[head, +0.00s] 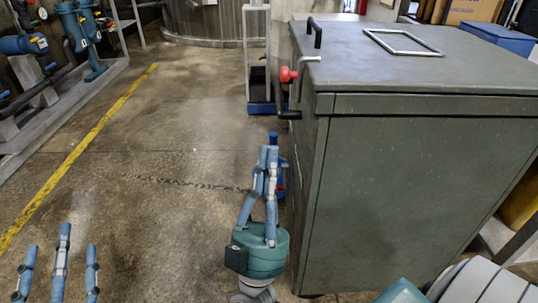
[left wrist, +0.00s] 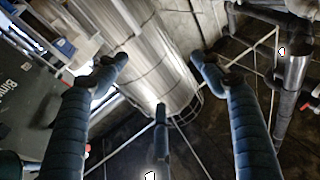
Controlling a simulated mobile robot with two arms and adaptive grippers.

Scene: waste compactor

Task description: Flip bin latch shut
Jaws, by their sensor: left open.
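The grey-green bin (head: 420,185) stands at the right in the head view. Its lid (head: 450,65) lies flat on top, with a metal frame handle (head: 402,43). A latch with a red knob (head: 287,75) and a bent metal rod is at the bin's left side, by the lid's edge. A black grip (head: 289,115) sticks out below the knob. My right gripper (head: 267,152) points up beside the bin, below the latch and apart from it; its fingers look close together and overlap. My left gripper (head: 61,242) is open and empty at the lower left, far from the bin.
A black handle (head: 315,33) stands at the lid's left edge. A white-framed cart with a blue base (head: 262,107) is behind the latch. Blue pumps and pipes (head: 90,40) line the far left. The floor left of the bin, with a yellow line (head: 75,150), is clear.

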